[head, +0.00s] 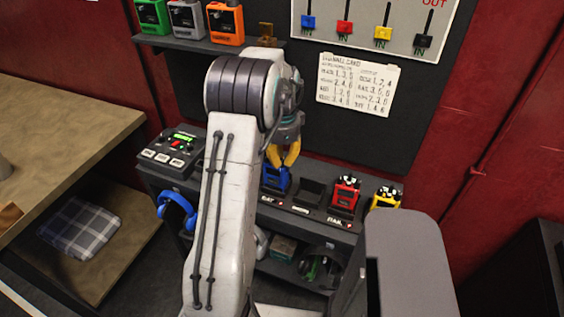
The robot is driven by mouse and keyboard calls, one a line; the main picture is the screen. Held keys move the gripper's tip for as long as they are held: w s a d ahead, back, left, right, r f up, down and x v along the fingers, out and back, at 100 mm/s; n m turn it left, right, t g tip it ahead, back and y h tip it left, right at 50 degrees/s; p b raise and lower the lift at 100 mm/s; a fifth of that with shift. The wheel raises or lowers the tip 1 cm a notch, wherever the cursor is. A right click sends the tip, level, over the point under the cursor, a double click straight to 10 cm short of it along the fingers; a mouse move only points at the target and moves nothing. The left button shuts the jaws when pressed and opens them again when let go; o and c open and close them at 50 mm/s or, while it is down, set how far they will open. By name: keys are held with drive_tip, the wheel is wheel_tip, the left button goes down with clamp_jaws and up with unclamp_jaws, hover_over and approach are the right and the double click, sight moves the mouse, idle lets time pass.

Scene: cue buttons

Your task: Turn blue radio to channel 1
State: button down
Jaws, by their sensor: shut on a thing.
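The blue radio (276,180) stands on the dark cabinet top near the middle of the picture, in the leftmost visible spot of the row. My gripper (283,158) has yellow fingers and is at the top of the blue radio, shut on it. My arm comes up from the bottom and hides the area to the left of the radio. The fingers cover the radio's top, so its knob and channel setting cannot be read.
A red radio (345,193) and a yellow radio (386,198) stand to the right, past an empty slot (310,192). A black console (172,150) sits left. Green, grey and orange devices line the upper shelf (180,43). A signal card (357,82) hangs behind.

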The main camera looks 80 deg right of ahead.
sight(282, 159)
drive_tip(key=c, duration=1.2)
unclamp_jaws()
drive_tip(key=shift+c, duration=0.2)
wheel_tip(282, 159, up, 12)
drive_tip(key=shift+d, duration=0.15)
